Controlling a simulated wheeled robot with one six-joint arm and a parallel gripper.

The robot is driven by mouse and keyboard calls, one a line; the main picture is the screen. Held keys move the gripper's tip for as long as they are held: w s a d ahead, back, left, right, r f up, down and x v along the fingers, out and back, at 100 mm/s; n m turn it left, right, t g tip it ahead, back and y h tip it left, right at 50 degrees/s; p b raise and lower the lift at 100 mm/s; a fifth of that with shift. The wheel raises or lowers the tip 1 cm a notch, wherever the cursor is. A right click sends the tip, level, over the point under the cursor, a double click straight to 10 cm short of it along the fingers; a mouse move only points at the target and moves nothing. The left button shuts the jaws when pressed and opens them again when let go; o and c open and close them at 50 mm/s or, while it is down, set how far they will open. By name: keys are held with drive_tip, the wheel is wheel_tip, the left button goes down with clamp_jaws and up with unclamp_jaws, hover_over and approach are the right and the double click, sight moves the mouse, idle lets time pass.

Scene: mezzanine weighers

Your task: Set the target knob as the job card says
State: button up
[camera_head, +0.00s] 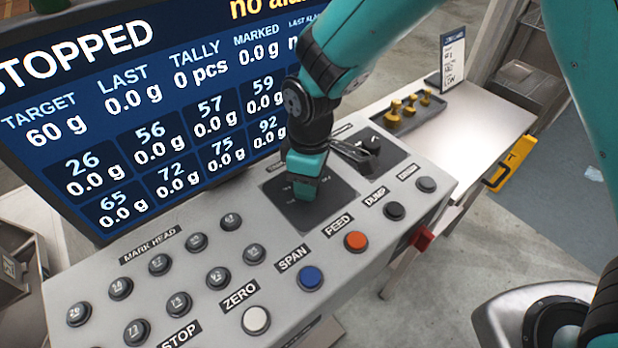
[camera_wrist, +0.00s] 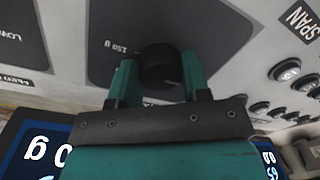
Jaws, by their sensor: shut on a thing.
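My gripper (camera_head: 305,187) is over the dark dial plate (camera_head: 333,197) on the grey console. In the wrist view, its two teal fingers stand on either side of a round black knob (camera_wrist: 159,66) and hold it. A mark reading about "150 g" shows on the plate beside the knob. The gripper hides the knob in the head view. The screen (camera_head: 140,110) reads "STOPPED" and "TARGET 60 g". The job card (camera_head: 453,57) stands on the side table, its writing too small to read.
Buttons line the console front, including white ZERO (camera_head: 256,320), blue SPAN (camera_head: 310,278) and orange FEED (camera_head: 356,241). Brass weights (camera_head: 409,110) stand in a tray on the side table.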

drive_tip(key=o, duration=0.9)
drive_tip(key=r, duration=0.5)
drive_tip(key=r+b, duration=0.1)
drive_tip(key=r, duration=0.5)
drive_tip(key=r+b, duration=0.1)
drive_tip(key=r, duration=0.5)
drive_tip(key=shift+w+d+r, duration=0.15)
drive_tip(key=shift+w+r, duration=0.1)
drive_tip(key=shift+w, duration=0.15)
